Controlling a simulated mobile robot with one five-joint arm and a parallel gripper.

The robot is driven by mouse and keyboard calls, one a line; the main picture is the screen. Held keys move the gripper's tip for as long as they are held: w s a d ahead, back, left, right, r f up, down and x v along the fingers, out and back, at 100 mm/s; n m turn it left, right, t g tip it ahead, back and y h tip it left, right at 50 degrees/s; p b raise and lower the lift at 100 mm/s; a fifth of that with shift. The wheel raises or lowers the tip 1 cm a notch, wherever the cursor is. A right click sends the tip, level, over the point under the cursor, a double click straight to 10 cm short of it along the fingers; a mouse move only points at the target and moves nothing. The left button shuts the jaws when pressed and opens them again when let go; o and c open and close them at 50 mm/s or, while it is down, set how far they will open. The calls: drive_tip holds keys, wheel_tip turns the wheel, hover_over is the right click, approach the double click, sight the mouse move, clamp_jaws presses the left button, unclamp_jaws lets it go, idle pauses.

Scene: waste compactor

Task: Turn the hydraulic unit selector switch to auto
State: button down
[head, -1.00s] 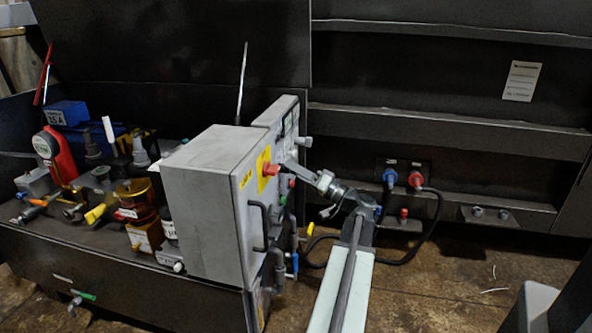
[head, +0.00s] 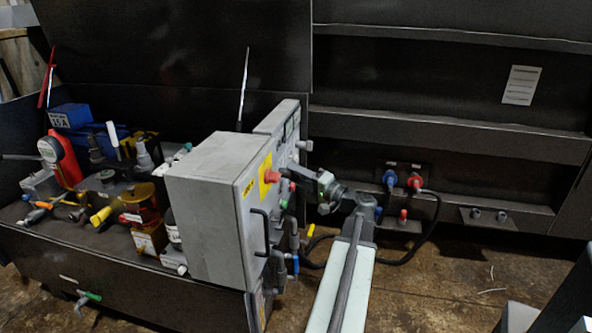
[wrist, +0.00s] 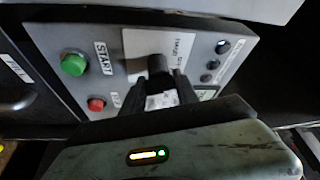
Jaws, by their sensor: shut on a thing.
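The selector switch is a black knob (wrist: 157,64) on a light plate between the green START button (wrist: 73,64) and several small dark round fittings in the wrist view. My gripper (wrist: 166,86) is at the knob, its two dark fingers closed around it, partly hiding the knob and its lettering. I cannot read which position the knob points to. In the head view my gripper (head: 292,176) reaches the front face of the grey control box (head: 213,205) from the right, and hides the switch.
A red emergency stop (head: 267,172) on a yellow plate sits left of my gripper on the box. A red button (wrist: 96,104) lies below START. A black handle (head: 262,232) sticks out lower down. Blue and red hose couplings (head: 415,182) are on the dark wall to the right.

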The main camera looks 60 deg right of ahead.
drive_tip(key=m+g+p, duration=0.1)
drive_tip(key=m, duration=0.1)
drive_tip(key=m+g+p, duration=0.1)
drive_tip(key=m+p, duration=0.3)
drive_tip(key=shift+r+m+g, duration=0.25)
drive_tip(key=shift+m+g, duration=0.15)
drive_tip(key=m+p, duration=0.1)
drive_tip(key=m+g+y+p, duration=0.1)
drive_tip(key=m+p, duration=0.1)
drive_tip(key=m, duration=0.1)
drive_tip(key=shift+f+g+y+p, duration=0.25)
drive_tip(key=shift+g+y+p, duration=0.05)
drive_tip(key=shift+g, duration=0.1)
drive_tip(key=c, duration=0.9)
unclamp_jaws()
drive_tip(key=p+v, duration=0.2)
drive_tip(key=v, duration=0.6)
